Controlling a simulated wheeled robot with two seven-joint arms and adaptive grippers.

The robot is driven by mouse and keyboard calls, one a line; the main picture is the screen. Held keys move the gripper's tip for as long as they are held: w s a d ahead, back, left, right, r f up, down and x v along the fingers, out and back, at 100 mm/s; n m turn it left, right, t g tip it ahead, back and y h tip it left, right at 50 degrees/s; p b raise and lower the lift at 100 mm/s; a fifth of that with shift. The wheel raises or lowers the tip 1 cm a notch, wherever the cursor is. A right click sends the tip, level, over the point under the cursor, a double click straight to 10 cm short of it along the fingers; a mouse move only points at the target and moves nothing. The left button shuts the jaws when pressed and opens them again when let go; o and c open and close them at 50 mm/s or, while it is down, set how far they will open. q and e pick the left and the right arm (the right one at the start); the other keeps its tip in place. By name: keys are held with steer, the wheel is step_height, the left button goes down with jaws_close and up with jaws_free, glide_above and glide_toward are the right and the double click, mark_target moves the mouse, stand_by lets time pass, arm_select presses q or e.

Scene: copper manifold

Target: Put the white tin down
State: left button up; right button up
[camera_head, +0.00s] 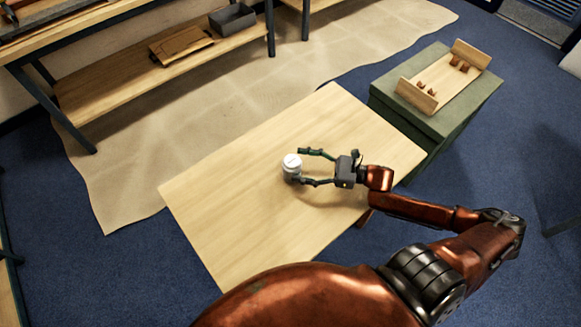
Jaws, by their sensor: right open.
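The white tin (291,163) is a small round tin with a pale lid, upright on the light wooden table (235,205). My right gripper (301,167) reaches in from the right, low over the tabletop. Its two dark fingers are spread apart, one on the far side of the tin and one on the near side, with the tin at the fingertips. Whether a finger touches the tin is too small to tell. My left gripper is not in view.
A green cabinet (433,137) stands behind the table to the right, bearing a wooden tray (457,92) with small copper-coloured pieces. A shelved workbench (110,96) stands at the back left, with a grey bin (232,19). The table's left part is clear.

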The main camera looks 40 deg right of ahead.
mark_target(291, 160)
steer(key=x, duration=0.3)
steer(key=shift+w+a+r+b, duration=0.1)
steer(key=shift+w+b, duration=0.15)
steer(key=shift+b, duration=0.05)
steer(key=c, duration=1.7)
steer(key=shift+r+p, duration=0.3)
steer(key=shift+r, duration=0.3)
step_height(291, 160, up, 2)
steer(key=shift+r+p, duration=0.2)
steer(key=shift+p, duration=0.25)
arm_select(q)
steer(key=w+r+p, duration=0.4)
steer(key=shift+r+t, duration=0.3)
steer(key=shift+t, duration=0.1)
arm_select(e)
steer(key=s+r, duration=0.3)
steer(key=s, duration=0.1)
steer(key=s+a+r, duration=0.1)
steer(key=s+r, duration=0.2)
steer(key=s, duration=0.2)
steer(key=s+a+r, duration=0.1)
steer(key=s+r, duration=0.2)
steer(key=s, duration=0.1)
steer(key=shift+s+a+r, duration=0.2)
steer(key=shift+s+r, duration=0.05)
steer(key=shift+s, duration=0.15)
